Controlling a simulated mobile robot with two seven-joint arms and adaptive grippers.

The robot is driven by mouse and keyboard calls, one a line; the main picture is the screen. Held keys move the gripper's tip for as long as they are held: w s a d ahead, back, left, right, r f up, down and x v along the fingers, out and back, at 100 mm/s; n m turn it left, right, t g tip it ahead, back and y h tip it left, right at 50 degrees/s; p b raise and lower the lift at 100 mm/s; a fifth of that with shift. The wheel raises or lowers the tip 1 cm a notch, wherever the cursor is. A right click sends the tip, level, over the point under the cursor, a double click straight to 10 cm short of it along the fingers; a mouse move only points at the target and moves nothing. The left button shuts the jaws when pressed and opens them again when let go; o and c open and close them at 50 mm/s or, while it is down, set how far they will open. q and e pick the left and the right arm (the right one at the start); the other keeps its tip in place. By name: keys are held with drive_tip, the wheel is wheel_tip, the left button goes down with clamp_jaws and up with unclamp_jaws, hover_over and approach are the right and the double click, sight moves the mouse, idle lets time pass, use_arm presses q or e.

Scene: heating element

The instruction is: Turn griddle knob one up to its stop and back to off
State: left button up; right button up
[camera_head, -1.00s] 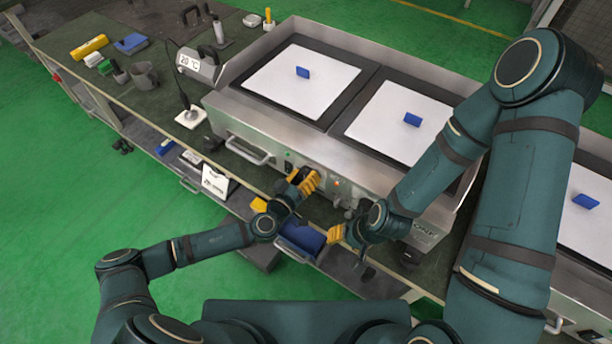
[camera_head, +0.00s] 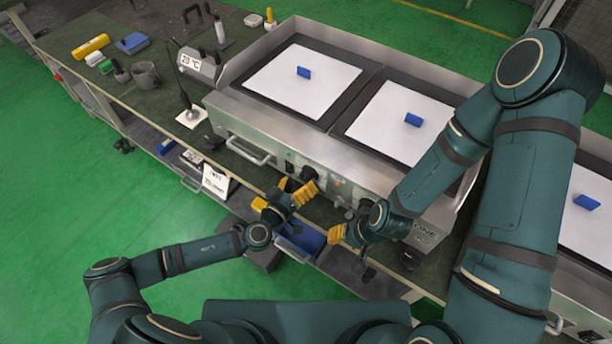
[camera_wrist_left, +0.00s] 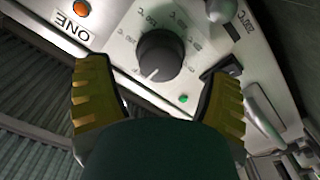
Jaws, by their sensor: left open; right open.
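The black griddle knob (camera_head: 308,173) sits on the steel front panel marked ONE. In the left wrist view the knob (camera_wrist_left: 160,56) is between the yellow fingertips in the picture, its white pointer mark toward the lower left, with a printed temperature scale around it. My left gripper (camera_head: 285,196) is open and empty, standing off in front of the knob, apart from it. Its fingers (camera_wrist_left: 158,72) frame the knob in the wrist view. My right gripper (camera_head: 346,230) is in front of the panel's right part; its far finger is mostly hidden by the arm.
A green light (camera_wrist_left: 183,99) and an orange light (camera_wrist_left: 81,8) are on the panel. A bar handle (camera_head: 248,152) sticks out left of the knob. Open blue drawer (camera_head: 303,238) lies below the grippers.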

use_arm(q)
drive_tip(key=v, duration=0.9)
